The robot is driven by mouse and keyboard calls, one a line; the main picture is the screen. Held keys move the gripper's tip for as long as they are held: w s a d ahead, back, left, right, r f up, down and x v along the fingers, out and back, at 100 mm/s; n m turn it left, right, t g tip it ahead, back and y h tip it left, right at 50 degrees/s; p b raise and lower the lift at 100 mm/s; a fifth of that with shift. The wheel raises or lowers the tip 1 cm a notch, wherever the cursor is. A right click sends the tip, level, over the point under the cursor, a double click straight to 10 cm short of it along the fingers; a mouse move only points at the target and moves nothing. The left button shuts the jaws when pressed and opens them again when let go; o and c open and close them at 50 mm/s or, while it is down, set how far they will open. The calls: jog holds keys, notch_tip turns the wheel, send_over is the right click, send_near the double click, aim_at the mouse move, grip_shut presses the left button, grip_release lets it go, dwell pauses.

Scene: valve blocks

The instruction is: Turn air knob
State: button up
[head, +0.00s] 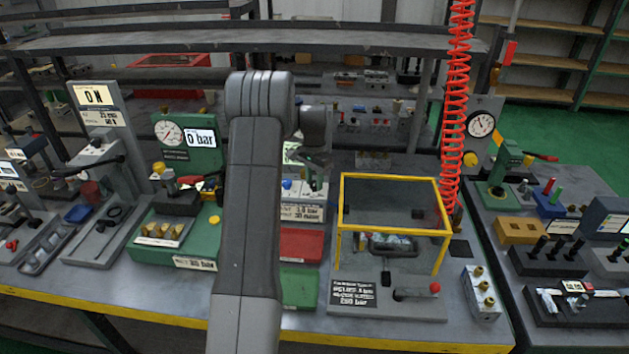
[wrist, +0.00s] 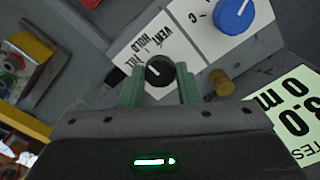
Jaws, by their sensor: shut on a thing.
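A small black knob (wrist: 159,72) with a white pointer line shows in the wrist view, on a grey panel beside a white label (wrist: 150,42) printed with FILL, HOLD and VENT. The two green fingers of my gripper (wrist: 160,88) stand on either side of this knob and are shut on it. Its pointer aims up and slightly left in the picture, toward the label. In the head view my gripper (head: 317,172) is down at the middle panel, and the black knob is hidden there. A larger blue knob (wrist: 233,15) sits on the same panel, apart from my fingers.
A brass fitting (wrist: 220,83) is close to the right finger. In the head view a yellow-framed clear box (head: 446,233) stands just right of my gripper. A green gauge block (head: 188,140) reading 0 bar is at left. A red coiled hose (head: 455,100) hangs at right.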

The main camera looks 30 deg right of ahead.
aim_at(315, 183)
dwell(0.3)
jog(key=o, duration=1)
jog(key=shift+r, duration=0.1)
notch_tip(315, 183, up, 14)
jog(key=shift+f+b, duration=0.15)
jog(key=shift+b, duration=0.6)
jog(key=shift+f, duration=0.15)
notch_tip(315, 183, down, 14)
jog(key=shift+r+p, duration=0.15)
jog(key=shift+p, duration=0.6)
